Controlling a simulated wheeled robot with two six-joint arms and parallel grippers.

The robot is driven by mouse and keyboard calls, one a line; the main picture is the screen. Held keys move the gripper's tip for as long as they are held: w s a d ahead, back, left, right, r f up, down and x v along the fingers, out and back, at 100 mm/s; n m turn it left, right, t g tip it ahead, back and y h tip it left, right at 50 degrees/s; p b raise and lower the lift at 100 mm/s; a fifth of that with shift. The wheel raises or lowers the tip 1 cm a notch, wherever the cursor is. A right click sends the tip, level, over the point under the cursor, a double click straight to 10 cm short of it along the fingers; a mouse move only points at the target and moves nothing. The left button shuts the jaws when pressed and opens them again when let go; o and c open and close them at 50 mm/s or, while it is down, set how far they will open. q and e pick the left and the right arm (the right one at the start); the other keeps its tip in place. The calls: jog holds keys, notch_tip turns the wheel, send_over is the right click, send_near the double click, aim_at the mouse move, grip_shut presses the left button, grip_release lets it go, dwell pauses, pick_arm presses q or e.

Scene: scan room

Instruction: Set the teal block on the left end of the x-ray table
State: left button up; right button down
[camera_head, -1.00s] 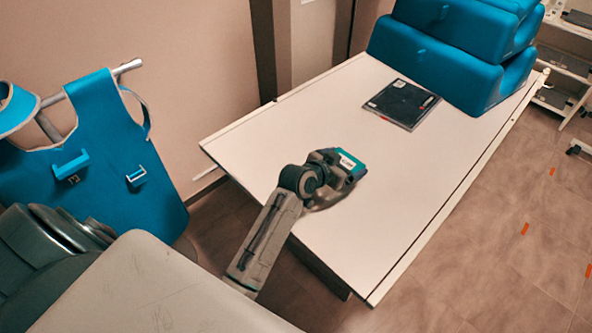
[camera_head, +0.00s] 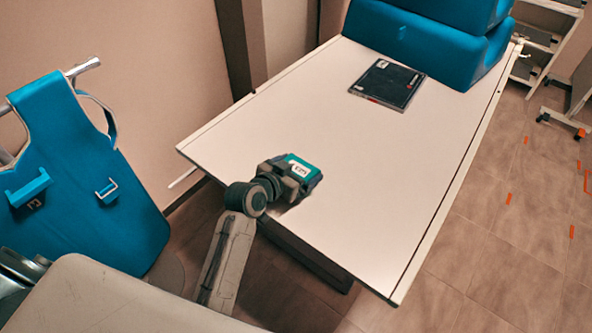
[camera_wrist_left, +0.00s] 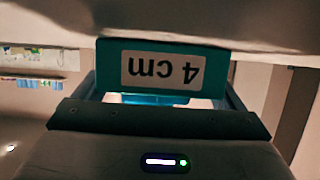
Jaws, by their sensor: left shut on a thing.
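The teal block (camera_head: 303,161) has a white label and is held in my left gripper (camera_head: 292,178). In the head view they are over the near-left end of the white x-ray table (camera_head: 350,190). A dark shadow lies just beneath them; whether the block touches the table I cannot tell. In the left wrist view the block (camera_wrist_left: 215,72) sits between the jaws, its "4 cm" label upside down. My right gripper is not in view.
A dark flat panel (camera_head: 387,84) lies farther up the table. Big blue cushions (camera_head: 425,45) are stacked at its far end. The middle of the tabletop is clear.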

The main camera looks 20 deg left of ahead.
pick_arm(q)
jog(key=shift+w, duration=0.1)
jog(key=shift+s+r, duration=0.1)
jog(key=shift+s, duration=0.15)
jog(key=o, duration=0.8)
jog(key=shift+o, duration=0.3)
jog(key=shift+s+a, duration=0.1)
jog(key=shift+s, duration=0.05)
jog(key=b+v, duration=0.1)
jog(key=v, duration=0.9)
jog(key=shift+s+r+b, duration=0.1)
jog(key=shift+s+b, duration=0.15)
jog(key=shift+b, duration=0.05)
jog(key=shift+s+a+r, duration=0.2)
jog(key=shift+s, duration=0.2)
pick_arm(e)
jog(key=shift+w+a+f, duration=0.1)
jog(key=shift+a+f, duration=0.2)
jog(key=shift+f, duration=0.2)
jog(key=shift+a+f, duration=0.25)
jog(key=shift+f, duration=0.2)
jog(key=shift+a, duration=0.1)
